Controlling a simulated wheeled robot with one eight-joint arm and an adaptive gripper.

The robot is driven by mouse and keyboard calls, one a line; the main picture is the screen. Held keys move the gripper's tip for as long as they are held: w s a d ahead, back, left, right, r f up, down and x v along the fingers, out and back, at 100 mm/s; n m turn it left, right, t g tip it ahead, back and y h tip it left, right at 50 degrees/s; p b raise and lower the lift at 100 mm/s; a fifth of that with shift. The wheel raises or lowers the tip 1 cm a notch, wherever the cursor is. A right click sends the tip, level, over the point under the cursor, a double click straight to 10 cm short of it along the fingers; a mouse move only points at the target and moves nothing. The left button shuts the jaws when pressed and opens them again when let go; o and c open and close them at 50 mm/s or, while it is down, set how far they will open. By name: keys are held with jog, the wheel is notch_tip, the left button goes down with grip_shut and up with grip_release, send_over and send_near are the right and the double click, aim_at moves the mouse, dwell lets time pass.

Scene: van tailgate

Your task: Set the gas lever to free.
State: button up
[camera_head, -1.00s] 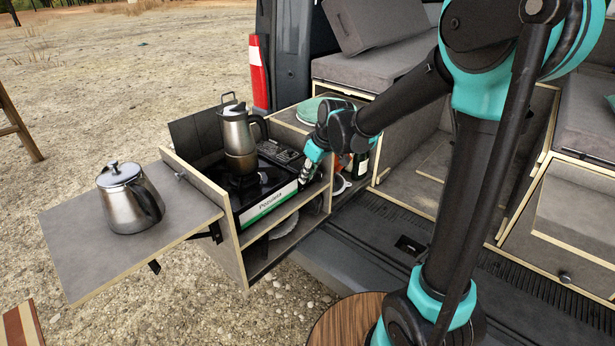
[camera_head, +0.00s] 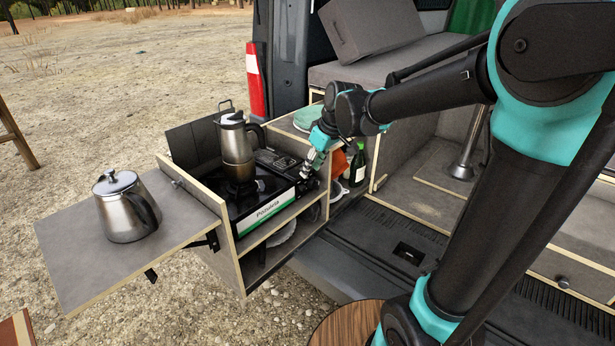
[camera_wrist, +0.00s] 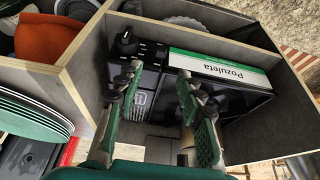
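The black camping stove with a white and green "Pozuleta" front (camera_head: 264,214) sits in the pull-out kitchen box; its label also shows in the wrist view (camera_wrist: 222,68). A round black knob (camera_wrist: 127,43) is at the front end of the stove. I cannot make out the gas lever for certain among the dark parts by the knob. My gripper (camera_head: 307,178) is over the stove's right end. In the wrist view its two fingers (camera_wrist: 160,76) are apart with nothing held between them, above the stove's dark top and close to the knob.
A moka pot (camera_head: 237,148) stands on the burner. A steel kettle (camera_head: 124,208) stands on the left fold-out board (camera_head: 80,262). Beside the stove, a wooden divider (camera_wrist: 85,62) borders compartments with green plates (camera_wrist: 32,122), an orange item (camera_wrist: 48,37) and a bottle (camera_head: 357,168).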

jog(key=v, duration=0.4)
jog(key=shift+r, duration=0.2)
jog(key=s+d+f+m+t+h, duration=0.1)
jog(key=s+d+f+m+h, duration=0.2)
jog(key=s+d+f+m, duration=0.7)
jog(key=s+d+f, duration=0.7)
jog(key=d+f, duration=0.1)
jog(key=d, duration=0.2)
jog(key=shift+d, duration=0.35)
